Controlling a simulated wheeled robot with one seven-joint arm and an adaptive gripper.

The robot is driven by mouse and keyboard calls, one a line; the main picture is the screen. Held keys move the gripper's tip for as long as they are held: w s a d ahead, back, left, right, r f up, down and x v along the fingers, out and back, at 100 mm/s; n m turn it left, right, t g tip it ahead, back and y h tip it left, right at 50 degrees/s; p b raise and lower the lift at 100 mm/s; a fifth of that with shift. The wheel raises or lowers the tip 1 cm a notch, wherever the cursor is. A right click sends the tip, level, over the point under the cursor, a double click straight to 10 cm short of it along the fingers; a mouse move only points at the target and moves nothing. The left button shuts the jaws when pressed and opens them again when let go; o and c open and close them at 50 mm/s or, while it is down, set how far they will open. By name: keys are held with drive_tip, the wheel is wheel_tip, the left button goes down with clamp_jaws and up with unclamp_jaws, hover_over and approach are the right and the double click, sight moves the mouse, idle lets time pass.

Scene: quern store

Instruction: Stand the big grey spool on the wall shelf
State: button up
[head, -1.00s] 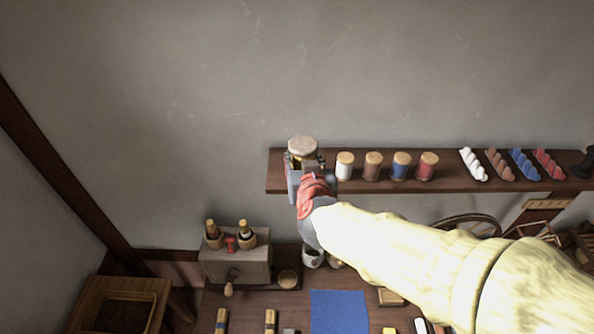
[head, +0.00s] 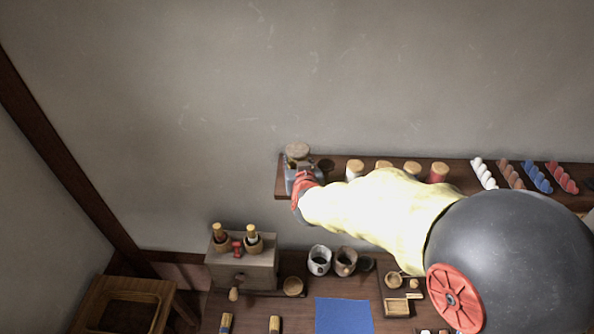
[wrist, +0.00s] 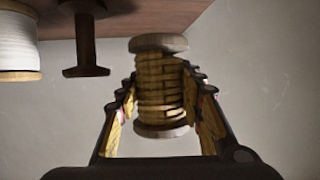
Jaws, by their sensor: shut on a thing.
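My gripper (wrist: 162,110) is shut on the big spool (wrist: 160,130), with a finger on each side of its wound middle. The spool has grey-brown round ends, and its winding looks yellowish in the wrist view. In the head view its pale top (head: 297,149) shows upright at the left end of the wall shelf (head: 282,186). The wrist view looks upside down, with the shelf (wrist: 130,18) along the top. The spool's shelf-side end is close to the shelf edge; I cannot tell whether it touches.
A dark empty spool (wrist: 87,45) stands beside the held one, then a white spool (wrist: 18,50). More spools (head: 437,172) and twisted skeins (head: 484,173) follow to the right. Below are a drawer box (head: 242,270), cups (head: 319,262) and a blue cloth (head: 343,315).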

drive_tip(key=shift+w+a+f, duration=0.1)
drive_tip(key=shift+w+f, duration=0.45)
drive_tip(key=shift+f, duration=0.15)
drive_tip(key=shift+w+f, duration=0.15)
drive_tip(key=shift+f, duration=1.4)
drive_tip(key=shift+f, duration=0.1)
drive_tip(key=o, duration=1.2)
drive_tip(key=shift+c, duration=0.2)
drive_tip(key=shift+o, duration=0.4)
